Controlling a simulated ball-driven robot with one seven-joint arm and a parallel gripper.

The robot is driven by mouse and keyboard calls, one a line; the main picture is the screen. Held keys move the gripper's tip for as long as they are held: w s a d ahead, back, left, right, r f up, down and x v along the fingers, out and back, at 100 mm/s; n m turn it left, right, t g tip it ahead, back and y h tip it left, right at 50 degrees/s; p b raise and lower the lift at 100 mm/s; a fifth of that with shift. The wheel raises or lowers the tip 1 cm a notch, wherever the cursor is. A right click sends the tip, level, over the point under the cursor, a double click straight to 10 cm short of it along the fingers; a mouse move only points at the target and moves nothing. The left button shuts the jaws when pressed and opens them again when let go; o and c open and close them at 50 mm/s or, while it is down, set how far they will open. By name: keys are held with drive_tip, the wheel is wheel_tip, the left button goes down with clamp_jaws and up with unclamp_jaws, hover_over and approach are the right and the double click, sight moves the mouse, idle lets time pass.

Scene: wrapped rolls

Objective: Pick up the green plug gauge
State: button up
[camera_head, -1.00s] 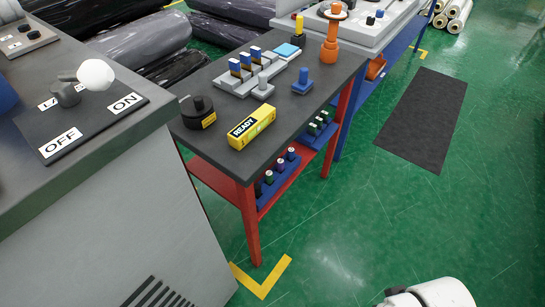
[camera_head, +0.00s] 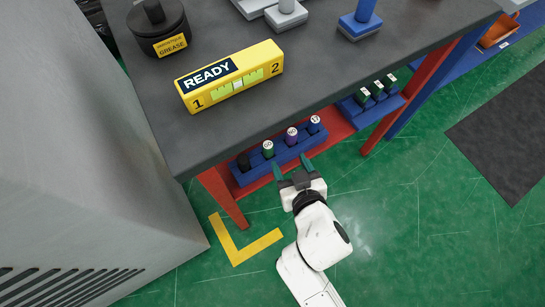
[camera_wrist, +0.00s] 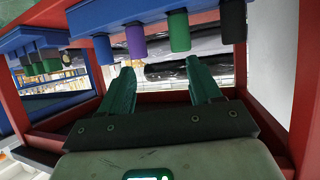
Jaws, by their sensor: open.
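The green plug gauge (camera_head: 268,148) stands upright in a blue rack (camera_head: 262,173) on the red lower shelf of the bench. In the rack it is between a black gauge (camera_head: 244,163) and a purple gauge (camera_head: 292,136); a dark blue gauge (camera_head: 315,126) is at the right end. My gripper (camera_head: 292,168) is open and empty, in front of the rack and apart from the gauges in the picture. In the wrist view, the green gauge (camera_wrist: 180,30) shows above my open fingertips (camera_wrist: 160,68), nearer the right one.
A second blue rack (camera_head: 370,112) with several dark green pieces (camera_head: 378,90) stands to the right. The dark tabletop (camera_head: 330,65) overhangs the shelf. A red bench leg (camera_head: 222,198) is left of my gripper. Green floor (camera_head: 400,230) is open at right.

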sight(266, 142)
drive_tip(key=shift+n+y, duration=0.3)
drive_tip(key=shift+y, duration=0.3)
drive_tip(key=w+a, duration=0.1)
drive_tip(key=w+a+f, duration=0.1)
drive_tip(key=w+a+f+b, duration=0.1)
drive_tip(key=a, duration=0.1)
drive_tip(key=shift+w, duration=0.35)
drive_tip(key=shift+b+x, duration=0.75)
drive_tip(key=shift+x, duration=2.35)
drive_tip(key=shift+s+a+f, duration=0.1)
drive_tip(key=shift+a, duration=0.05)
drive_tip(key=shift+c, duration=0.4)
drive_tip(key=c, duration=0.9)
